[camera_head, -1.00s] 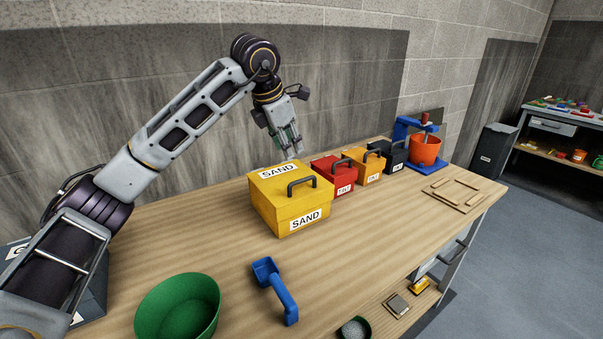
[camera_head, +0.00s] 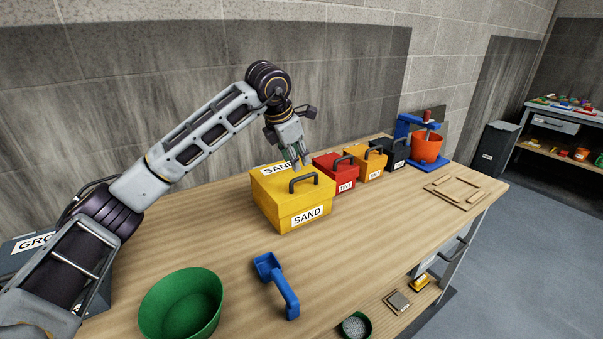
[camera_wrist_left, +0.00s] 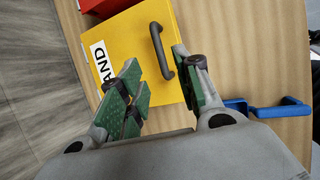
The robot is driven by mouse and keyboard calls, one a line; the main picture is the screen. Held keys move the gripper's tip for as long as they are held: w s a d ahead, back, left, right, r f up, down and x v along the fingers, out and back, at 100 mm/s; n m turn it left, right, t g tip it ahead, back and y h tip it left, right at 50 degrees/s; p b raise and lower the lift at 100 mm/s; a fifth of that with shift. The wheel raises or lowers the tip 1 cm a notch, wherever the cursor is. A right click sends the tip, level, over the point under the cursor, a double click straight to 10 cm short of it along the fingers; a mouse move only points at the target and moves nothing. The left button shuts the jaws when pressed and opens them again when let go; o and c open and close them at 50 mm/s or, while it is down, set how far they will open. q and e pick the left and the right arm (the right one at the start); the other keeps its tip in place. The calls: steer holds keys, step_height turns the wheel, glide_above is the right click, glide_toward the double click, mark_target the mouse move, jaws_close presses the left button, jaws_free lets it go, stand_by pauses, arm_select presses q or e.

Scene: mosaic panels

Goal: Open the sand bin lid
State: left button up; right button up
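The yellow sand bin (camera_head: 283,205) stands on the workbench with its lid (camera_head: 275,186) shut. A dark arched handle (camera_head: 304,181) sits on the lid. My left gripper (camera_head: 300,161) is open and empty, pointing down just above the back part of the lid. In the left wrist view, the handle (camera_wrist_left: 161,52) lies ahead of the gap between the green-padded fingers (camera_wrist_left: 160,76), nearer the right finger. The fingers appear apart from the handle. My right gripper is not in view.
Red (camera_head: 335,174), orange (camera_head: 364,164) and dark (camera_head: 391,153) bins stand right of the sand bin. A blue scoop (camera_head: 277,286) and green bowl (camera_head: 181,305) lie in front. An orange bucket (camera_head: 427,148) stands farther right. Bare bench (camera_head: 375,215) lies between.

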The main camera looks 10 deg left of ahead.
mark_target(301, 178)
arm_select(q)
steer(key=shift+x, duration=3.8)
jaws_close()
